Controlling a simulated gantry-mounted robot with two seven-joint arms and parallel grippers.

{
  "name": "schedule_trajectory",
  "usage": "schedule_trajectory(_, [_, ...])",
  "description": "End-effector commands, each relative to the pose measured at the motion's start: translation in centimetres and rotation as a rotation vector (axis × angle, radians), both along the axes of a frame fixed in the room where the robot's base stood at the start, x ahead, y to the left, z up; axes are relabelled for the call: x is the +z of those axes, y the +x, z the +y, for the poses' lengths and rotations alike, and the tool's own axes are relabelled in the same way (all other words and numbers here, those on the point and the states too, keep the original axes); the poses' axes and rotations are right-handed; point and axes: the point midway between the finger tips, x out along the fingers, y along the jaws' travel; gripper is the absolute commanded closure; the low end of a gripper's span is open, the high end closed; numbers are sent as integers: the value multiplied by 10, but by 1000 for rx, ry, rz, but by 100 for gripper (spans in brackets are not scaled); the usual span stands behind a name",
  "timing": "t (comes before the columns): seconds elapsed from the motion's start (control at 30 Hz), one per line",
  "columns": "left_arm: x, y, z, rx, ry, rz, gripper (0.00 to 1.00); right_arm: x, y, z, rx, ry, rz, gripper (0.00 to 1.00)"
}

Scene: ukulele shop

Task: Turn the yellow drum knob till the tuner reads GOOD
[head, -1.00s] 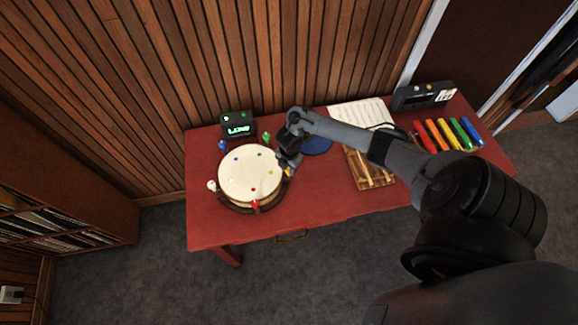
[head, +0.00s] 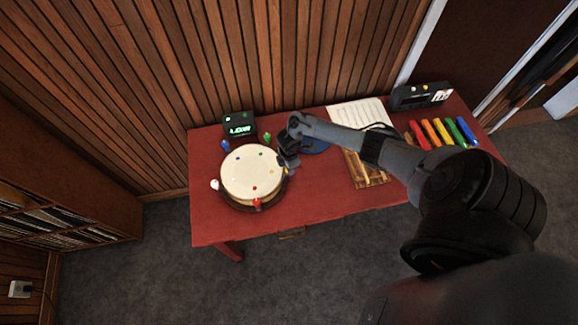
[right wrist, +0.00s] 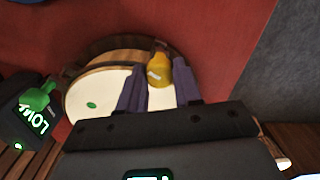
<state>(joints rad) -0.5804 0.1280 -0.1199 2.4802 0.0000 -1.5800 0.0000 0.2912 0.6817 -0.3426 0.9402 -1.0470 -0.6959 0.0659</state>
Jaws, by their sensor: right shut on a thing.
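The round drum (head: 250,177) with a cream head stands on the left part of the red table. Coloured knobs sit around its rim. My right gripper (head: 285,166) is at the drum's right edge. In the right wrist view, my right gripper (right wrist: 160,78) is shut on the yellow knob (right wrist: 158,68), with one finger on each side of it. The knob is mostly hidden by the gripper in the head view. The black tuner (head: 239,125) stands behind the drum with green lit text. In the right wrist view the tuner (right wrist: 22,118) reads LOW. My left gripper is not in view.
A green knob (right wrist: 38,97) stands near the tuner. To the right on the red table (head: 310,205) lie a white sheet (head: 355,112), several coloured bars (head: 437,133) and a dark box (head: 420,95). The table's front middle is clear.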

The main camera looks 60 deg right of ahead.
Motion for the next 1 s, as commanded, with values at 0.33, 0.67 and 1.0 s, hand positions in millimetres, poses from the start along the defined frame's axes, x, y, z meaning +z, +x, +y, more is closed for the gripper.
schedule_trajectory(0.33, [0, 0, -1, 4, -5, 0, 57, 0, 1, 0, 2, 2, -1, 53])
schedule_trajectory(0.67, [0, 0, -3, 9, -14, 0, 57, 0, 0, 0, 2, 1, -1, 41])
schedule_trajectory(1.0, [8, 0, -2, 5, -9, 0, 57, 31, 1, -1, 4, -1, -3, 41])
